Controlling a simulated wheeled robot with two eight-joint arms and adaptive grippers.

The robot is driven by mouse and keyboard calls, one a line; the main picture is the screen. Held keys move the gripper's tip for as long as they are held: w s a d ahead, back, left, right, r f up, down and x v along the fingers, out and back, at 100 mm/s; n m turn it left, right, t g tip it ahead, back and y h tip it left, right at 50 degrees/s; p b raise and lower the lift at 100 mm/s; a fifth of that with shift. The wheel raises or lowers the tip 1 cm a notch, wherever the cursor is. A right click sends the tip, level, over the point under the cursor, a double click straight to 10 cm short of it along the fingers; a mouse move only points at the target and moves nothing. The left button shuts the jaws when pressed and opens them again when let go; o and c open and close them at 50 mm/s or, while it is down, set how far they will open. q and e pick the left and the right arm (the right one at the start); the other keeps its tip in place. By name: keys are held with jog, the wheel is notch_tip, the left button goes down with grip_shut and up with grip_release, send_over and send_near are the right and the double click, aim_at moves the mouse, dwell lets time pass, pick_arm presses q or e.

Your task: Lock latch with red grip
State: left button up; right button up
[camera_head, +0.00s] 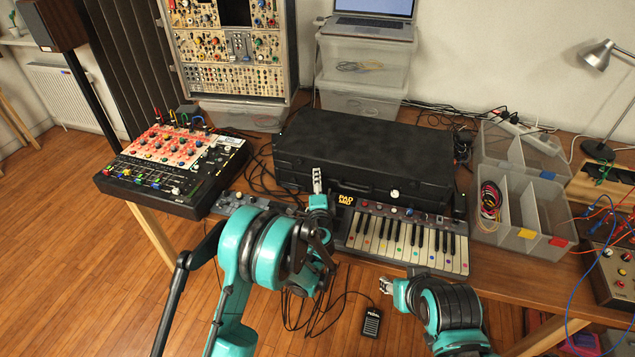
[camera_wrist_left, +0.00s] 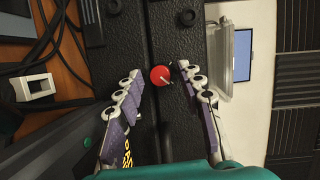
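The black case (camera_head: 365,150) lies closed on the table. In the left wrist view, a round red grip (camera_wrist_left: 161,76) sits on the case front (camera_wrist_left: 178,30), close to the seam, with a thin metal piece beside it. My left gripper (camera_head: 318,178) is at the left part of the case front and hides the red grip in the head view. In the left wrist view its fingers (camera_wrist_left: 160,78) are open on either side of the red grip, with gaps. A pale round knob (camera_head: 394,193) shows further right on the case front. My right gripper (camera_head: 387,286) is low, in front of the keyboard; its opening is unclear.
A small keyboard (camera_head: 405,240) stands directly in front of the case. A mixer (camera_head: 175,165) is at left, and clear bins (camera_head: 520,205) are at right. Cables lie around the case's left side. A pedal (camera_head: 371,322) is on the floor.

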pick_arm(q)
jog(key=s, duration=0.7)
jog(key=shift+s+d+r, duration=0.1)
jog(key=shift+s+r, duration=0.15)
dwell(0.4)
jog(key=s+a+r+n+g+y, duration=0.25)
jog(key=s+a+r+n, duration=0.25)
jog(key=a, duration=0.4)
jog(key=s+a+r+n+g+y, duration=0.1)
jog(key=s+a+r+n+g, duration=0.3)
jog(key=a, duration=0.4)
jog(key=s+a+f+n+g+h, duration=0.1)
jog(key=s+n, duration=0.3)
jog(key=s, duration=0.7)
jog(key=s+n+g+h, duration=0.2)
jog(key=s+n+h, duration=0.1)
jog(key=s, duration=0.8)
jog(key=shift+s+a+f+n+g, duration=0.35)
jog(key=shift+a+n, duration=0.05)
